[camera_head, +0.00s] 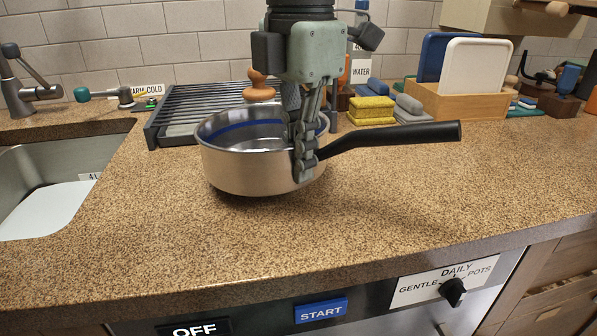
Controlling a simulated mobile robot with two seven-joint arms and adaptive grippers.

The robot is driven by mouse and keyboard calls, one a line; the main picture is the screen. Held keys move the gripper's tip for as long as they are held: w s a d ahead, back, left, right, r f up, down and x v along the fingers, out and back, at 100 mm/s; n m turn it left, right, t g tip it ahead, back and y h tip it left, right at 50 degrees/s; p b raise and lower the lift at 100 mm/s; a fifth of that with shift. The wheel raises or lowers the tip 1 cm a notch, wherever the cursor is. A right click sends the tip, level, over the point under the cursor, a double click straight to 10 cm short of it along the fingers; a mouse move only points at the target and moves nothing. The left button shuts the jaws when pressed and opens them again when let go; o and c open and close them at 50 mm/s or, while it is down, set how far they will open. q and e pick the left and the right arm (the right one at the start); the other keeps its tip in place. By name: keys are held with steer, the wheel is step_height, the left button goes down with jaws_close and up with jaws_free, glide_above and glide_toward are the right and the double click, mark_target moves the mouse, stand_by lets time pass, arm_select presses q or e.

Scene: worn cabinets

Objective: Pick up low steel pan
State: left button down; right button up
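The low steel pan (245,168) is at the middle of the counter, with a blue band inside its rim and a long black handle (400,138) pointing right. My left gripper (301,160) points down from above at the handle side of the pan. Its fingers straddle the pan wall near the handle, one in front of the outer wall and the other partly hidden inside. They look closed on the wall. The pan's base shows a dark shadow under it; I cannot tell whether it is slightly raised. My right gripper is not in view.
A dark drying rack (172,132) stands behind the pan, left. The sink (75,165) is at far left. Yellow sponges (371,110) and a wooden holder (455,103) with boards (474,68) stand behind the handle. The counter front (330,235) is clear.

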arm_select(q)
steer(key=shift+r, duration=0.9)
steer(key=s+a+r, duration=0.2)
steer(key=a+r, duration=0.1)
steer(key=a, duration=0.2)
steer(key=s+a+r+b, duration=0.1)
steer(key=a+r, duration=0.2)
steer(key=a, duration=0.3)
steer(key=shift+s+r, duration=0.35)
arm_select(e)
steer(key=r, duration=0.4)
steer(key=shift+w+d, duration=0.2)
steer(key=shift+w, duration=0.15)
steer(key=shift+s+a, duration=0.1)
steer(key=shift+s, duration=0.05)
